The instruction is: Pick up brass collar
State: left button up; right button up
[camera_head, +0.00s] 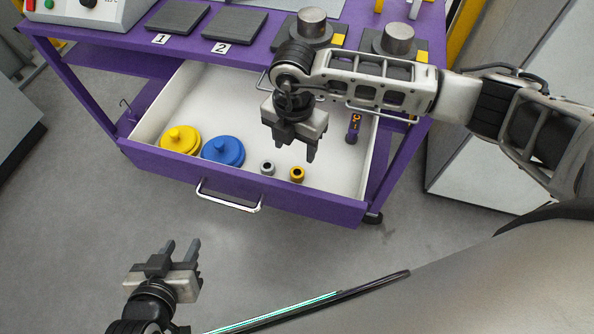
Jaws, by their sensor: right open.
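The brass collar (297,174) is a small gold ring with a dark hole, lying in the open white-lined drawer (190,97) near its front wall. A similar grey collar (267,168) lies just left of it, apart from it. My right gripper (293,147) is open and empty, pointing down over the drawer, a little behind and above the two collars in the picture. My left gripper (181,245) is open and empty, in front of the drawer at the lower left, well away from the collars. Nothing covers the brass collar.
A yellow knobbed disc (180,140) and a blue one (223,151) lie left in the drawer. A dark purple tool (353,127) lies at its right. The purple bench top (130,45) above holds numbered dark pads and metal cylinders. The drawer handle (229,202) sticks out in front.

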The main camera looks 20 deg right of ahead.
send_over(297, 172)
jog(key=f, duration=0.4)
jog(key=shift+a+f, duration=0.15)
jog(key=shift+a, duration=0.1)
jog(key=f, duration=0.5)
jog(key=shift+d+f, duration=0.1)
jog(key=shift+d, duration=0.15)
jog(key=c, duration=1.1)
